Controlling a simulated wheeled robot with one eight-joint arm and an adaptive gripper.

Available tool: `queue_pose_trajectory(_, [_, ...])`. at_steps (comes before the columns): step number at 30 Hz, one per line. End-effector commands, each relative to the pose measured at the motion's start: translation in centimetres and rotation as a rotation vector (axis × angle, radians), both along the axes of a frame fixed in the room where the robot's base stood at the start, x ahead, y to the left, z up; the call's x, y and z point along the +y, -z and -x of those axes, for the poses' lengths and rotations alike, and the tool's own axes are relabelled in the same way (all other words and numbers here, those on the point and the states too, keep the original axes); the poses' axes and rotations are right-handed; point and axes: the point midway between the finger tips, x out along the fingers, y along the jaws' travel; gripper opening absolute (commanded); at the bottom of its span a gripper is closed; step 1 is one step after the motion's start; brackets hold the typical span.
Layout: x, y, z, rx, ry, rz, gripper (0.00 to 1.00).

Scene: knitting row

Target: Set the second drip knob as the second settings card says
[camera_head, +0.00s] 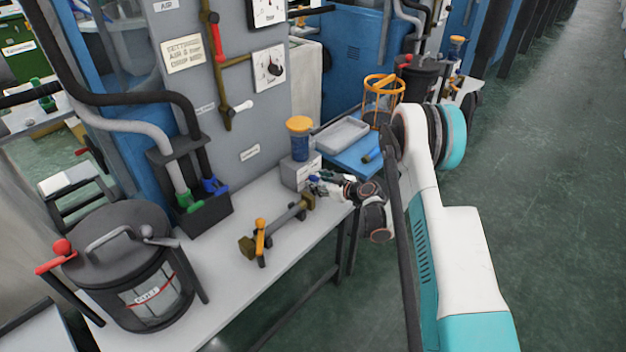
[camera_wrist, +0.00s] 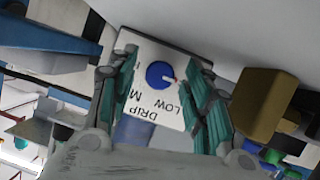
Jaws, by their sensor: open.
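A blue drip knob (camera_wrist: 160,74) sits on a white plate (camera_wrist: 150,100) between my fingers in the wrist view. The plate reads "DRIP", "LOW" and "M", upside down; the remaining letters are hidden. A pale mark with a little red shows at the knob's right edge. My gripper (camera_wrist: 161,66) is open, one teal finger on each side of the knob; contact cannot be told. In the head view my gripper (camera_head: 317,187) is at the front of a grey box (camera_head: 297,172) under an orange-capped blue jar (camera_head: 299,140). A settings card (camera_head: 185,53) hangs on the grey panel, reading roughly "AIR 4 bar, DRIP MED".
A bar with an orange lever (camera_head: 260,240) lies on the bench (camera_head: 225,265) left of my gripper. A lidded black pot (camera_head: 130,265) stands at the near left. Floor is clear at right.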

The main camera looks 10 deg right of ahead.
Motion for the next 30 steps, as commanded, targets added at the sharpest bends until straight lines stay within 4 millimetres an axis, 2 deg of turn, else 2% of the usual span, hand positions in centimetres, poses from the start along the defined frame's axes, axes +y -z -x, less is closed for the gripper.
queue_pose_trajectory(8, [-0.04, 0.07, 0.02, 0.0, 0.0, 0.0, 0.45])
queue_pose_trajectory(10, [-0.04, 0.07, 0.02, 0.0, 0.0, 0.0, 0.34])
queue_pose_trajectory(14, [-0.02, 0.06, 0.02, 0.0, 0.0, 0.0, 0.05])
queue_pose_trajectory(15, [-0.03, 0.06, 0.01, 0.0, 0.0, 0.0, 0.02])
queue_pose_trajectory(30, [-0.13, 0.05, -0.05, 0.061, 0.0, -0.083, 0.02])
